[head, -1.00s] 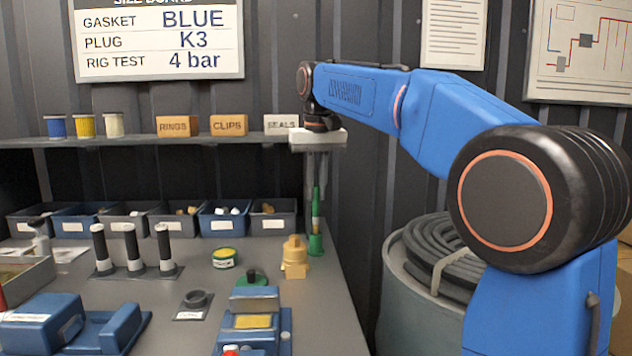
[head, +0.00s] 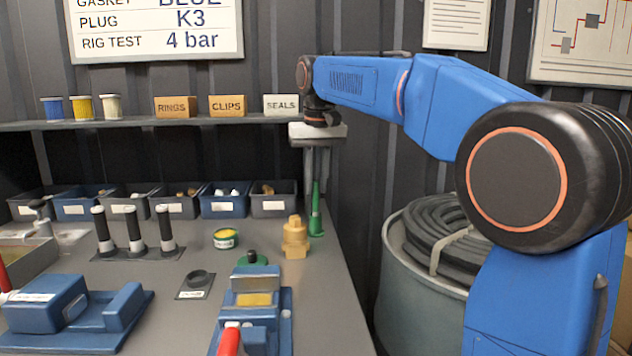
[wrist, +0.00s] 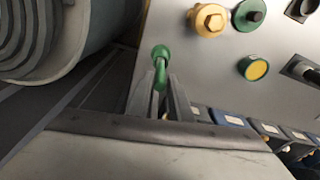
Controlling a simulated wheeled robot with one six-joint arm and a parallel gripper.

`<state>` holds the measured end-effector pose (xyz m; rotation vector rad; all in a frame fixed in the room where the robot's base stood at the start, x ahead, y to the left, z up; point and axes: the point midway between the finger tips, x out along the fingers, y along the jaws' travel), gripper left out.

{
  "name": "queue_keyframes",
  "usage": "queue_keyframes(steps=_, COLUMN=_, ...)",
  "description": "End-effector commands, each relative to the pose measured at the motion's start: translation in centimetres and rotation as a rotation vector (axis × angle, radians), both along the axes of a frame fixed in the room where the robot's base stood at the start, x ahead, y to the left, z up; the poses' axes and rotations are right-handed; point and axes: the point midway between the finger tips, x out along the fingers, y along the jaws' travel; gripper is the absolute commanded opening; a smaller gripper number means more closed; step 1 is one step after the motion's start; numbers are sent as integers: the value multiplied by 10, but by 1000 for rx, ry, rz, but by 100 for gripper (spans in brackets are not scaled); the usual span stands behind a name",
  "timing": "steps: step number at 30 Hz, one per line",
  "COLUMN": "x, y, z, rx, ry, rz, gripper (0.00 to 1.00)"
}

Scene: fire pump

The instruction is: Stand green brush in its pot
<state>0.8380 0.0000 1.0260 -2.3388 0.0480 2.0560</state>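The green brush (head: 316,194) stands upright at the right rear edge of the bench, its lower end inside its small green pot (head: 316,227). In the wrist view the brush handle (wrist: 160,72) shows end-on between my fingers, with the round green part beyond it. My gripper (head: 317,180) points straight down over the pot, its fingers on either side of the handle's upper end. In the wrist view my gripper (wrist: 161,78) looks open, with gaps beside the handle. The bristles are hidden.
A yellow brass fitting (head: 295,238) stands close left of the pot. A green and yellow tin (head: 225,238) sits farther left. Several bins (head: 223,205) line the bench's back under a shelf (head: 150,124). A hose drum (head: 420,290) stands beyond the right edge.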

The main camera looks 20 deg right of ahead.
Motion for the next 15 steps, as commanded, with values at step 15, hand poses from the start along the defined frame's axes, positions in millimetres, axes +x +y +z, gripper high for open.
queue_keyframes(steps=15, x=-1, y=0, z=11, rx=0, ry=-1, rz=0, gripper=35)
